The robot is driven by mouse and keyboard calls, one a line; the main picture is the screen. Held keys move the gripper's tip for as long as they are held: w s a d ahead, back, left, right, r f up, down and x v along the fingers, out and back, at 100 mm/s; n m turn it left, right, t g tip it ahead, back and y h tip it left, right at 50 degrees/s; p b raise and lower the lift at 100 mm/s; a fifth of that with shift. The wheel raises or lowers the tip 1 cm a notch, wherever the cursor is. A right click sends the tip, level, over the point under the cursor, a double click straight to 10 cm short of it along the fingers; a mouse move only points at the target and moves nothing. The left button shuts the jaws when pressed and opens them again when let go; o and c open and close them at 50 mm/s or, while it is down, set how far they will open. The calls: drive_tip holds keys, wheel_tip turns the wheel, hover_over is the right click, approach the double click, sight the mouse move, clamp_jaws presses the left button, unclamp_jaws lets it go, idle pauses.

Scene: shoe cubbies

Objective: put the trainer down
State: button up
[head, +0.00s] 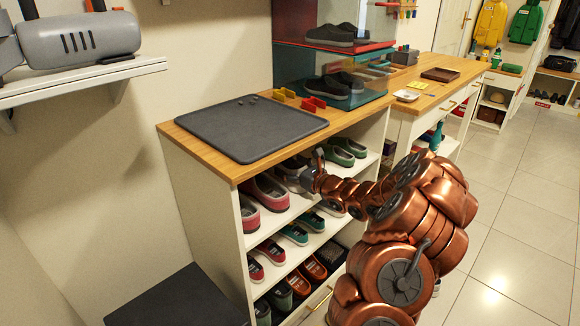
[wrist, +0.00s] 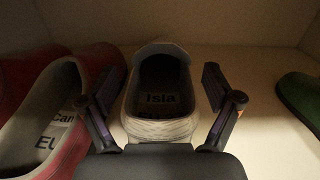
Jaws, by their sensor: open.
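A pale grey trainer (wrist: 160,122) with "Isla" on its insole stands upright on the shelf in the wrist view, heel toward me. My gripper (wrist: 161,88) is open, one finger on each side of the trainer's heel; whether a finger touches it I cannot tell. In the head view my gripper (head: 308,181) reaches into the top shelf of the shoe cubby (head: 240,215). The trainer is mostly hidden there by my arm.
Red shoes (wrist: 50,115) stand close on the left of the trainer, and a green shoe (wrist: 299,97) stands farther right. Bare shelf lies between trainer and green shoe. Lower shelves hold several more shoes. A dark mat (head: 250,128) lies on the cubby's top.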

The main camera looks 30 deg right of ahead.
drive_tip(key=shift+s, duration=0.1)
drive_tip(key=p+v, duration=0.1)
drive_tip(key=v, duration=1.1)
drive_tip(key=shift+p, duration=0.3)
